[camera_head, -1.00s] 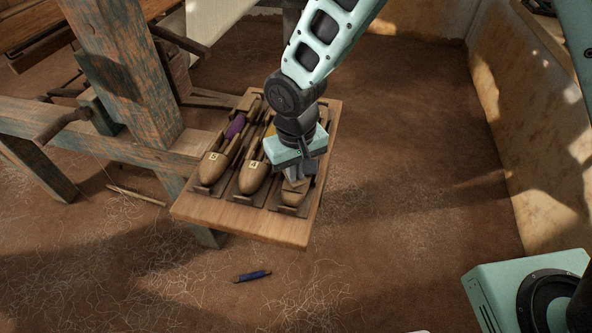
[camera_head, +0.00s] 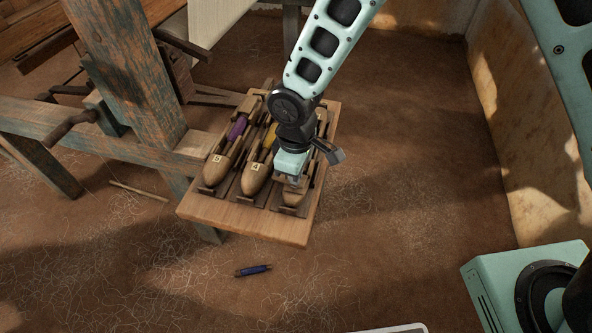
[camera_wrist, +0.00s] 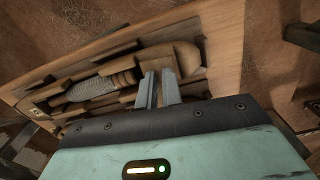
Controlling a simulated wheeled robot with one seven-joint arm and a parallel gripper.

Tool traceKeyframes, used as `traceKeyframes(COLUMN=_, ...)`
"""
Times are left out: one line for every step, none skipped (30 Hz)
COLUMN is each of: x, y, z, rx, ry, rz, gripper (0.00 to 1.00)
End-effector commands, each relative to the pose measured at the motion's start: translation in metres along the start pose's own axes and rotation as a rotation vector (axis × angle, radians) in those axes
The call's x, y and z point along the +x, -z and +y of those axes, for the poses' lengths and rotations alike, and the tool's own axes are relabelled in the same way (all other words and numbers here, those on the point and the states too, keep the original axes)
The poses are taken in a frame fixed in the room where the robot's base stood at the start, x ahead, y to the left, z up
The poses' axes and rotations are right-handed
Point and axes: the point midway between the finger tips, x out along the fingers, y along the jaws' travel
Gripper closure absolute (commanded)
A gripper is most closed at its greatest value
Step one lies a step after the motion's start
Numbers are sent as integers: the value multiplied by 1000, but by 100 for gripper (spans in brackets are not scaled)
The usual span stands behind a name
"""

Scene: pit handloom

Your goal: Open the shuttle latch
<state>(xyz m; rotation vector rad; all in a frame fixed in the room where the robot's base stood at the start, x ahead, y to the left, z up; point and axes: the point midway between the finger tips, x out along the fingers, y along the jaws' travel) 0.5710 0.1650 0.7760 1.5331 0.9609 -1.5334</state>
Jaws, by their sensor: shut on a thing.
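Three wooden shuttles lie side by side in a rack on a wooden board (camera_head: 250,226): a left one (camera_head: 215,172) with a purple bobbin, a middle one (camera_head: 255,180) with a yellow bobbin, and a right one (camera_head: 294,197). My gripper (camera_head: 296,182) is low over the right shuttle and covers much of it. In the wrist view my gripper's fingers (camera_wrist: 160,80) are close together at the shuttle beside a grey bobbin (camera_wrist: 103,86). They are shut on a small part, apparently the shuttle latch; it is mostly hidden between them.
The loom's wooden post (camera_head: 130,80) and side beam (camera_head: 60,130) stand left of the board. A blue bobbin (camera_head: 253,270) and a thin stick (camera_head: 138,190) lie on the thread-strewn floor. The floor right of the board is clear up to a pale wall (camera_head: 510,140).

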Motion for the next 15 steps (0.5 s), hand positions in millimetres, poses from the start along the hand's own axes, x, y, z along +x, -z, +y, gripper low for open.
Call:
traceKeyframes(x=-1, y=0, z=0, rx=-21, ry=1, rz=0, gripper=100)
traceKeyframes(x=-1, y=0, z=0, rx=-34, ry=1, rz=0, gripper=100)
traceKeyframes(x=-1, y=0, z=0, rx=-51, ry=1, rz=0, gripper=100)
traceKeyframes(x=-1, y=0, z=0, rx=-62, ry=1, rz=0, gripper=100)
traceKeyframes(x=-1, y=0, z=0, rx=-71, ry=0, rz=0, gripper=100)
traceKeyframes(x=0, y=0, z=0, rx=-83, ry=0, rz=1, gripper=100)
traceKeyframes(x=0, y=0, z=0, rx=-90, ry=0, rz=1, gripper=100)
traceKeyframes(x=0, y=0, z=0, rx=-96, ry=0, rz=1, gripper=100)
traceKeyframes(x=0, y=0, z=0, rx=-102, ry=0, rz=1, gripper=100)
traceKeyframes(x=0, y=0, z=0, rx=-106, ry=0, rz=1, gripper=100)
traceKeyframes(x=0, y=0, z=0, rx=-109, ry=0, rz=1, gripper=100)
traceKeyframes(x=0, y=0, z=0, rx=-113, ry=0, rz=1, gripper=100)
traceKeyframes(x=0, y=0, z=0, rx=-114, ry=0, rz=1, gripper=100)
traceKeyframes(x=0, y=0, z=0, rx=-116, ry=0, rz=1, gripper=100)
traceKeyframes(x=0, y=0, z=0, rx=-117, ry=0, rz=1, gripper=100)
